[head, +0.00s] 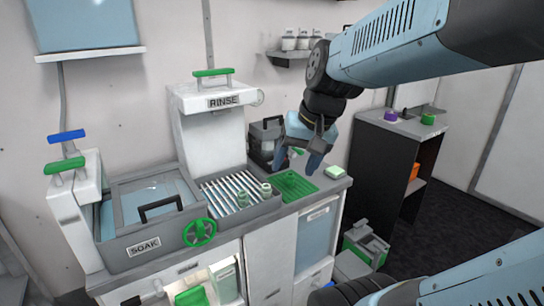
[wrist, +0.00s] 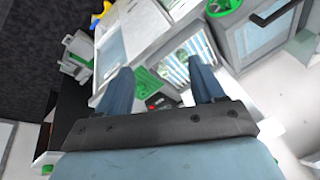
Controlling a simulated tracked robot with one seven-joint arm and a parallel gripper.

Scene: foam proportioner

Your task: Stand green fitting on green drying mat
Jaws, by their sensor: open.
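The green drying mat (head: 296,186) lies flat on the counter, right of the slatted rack; nothing is seen standing on its visible part. Two small pale green fittings stand on the rack's right end, one (head: 242,199) at the front and one (head: 266,190) near the mat. I cannot tell which is the green fitting meant. My gripper (head: 298,164) is open and empty, pointing down above the back of the mat, apart from both fittings. In the wrist view my spread fingers (wrist: 162,84) frame a green patch, probably the mat.
A pale-topped green block (head: 334,172) sits at the counter's right corner. A dark caddy (head: 267,140) stands behind the mat. The soak tank (head: 150,210) with a green handwheel (head: 199,232) and the rinse hood (head: 208,125) are left. A dark shelf unit (head: 385,160) stands right.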

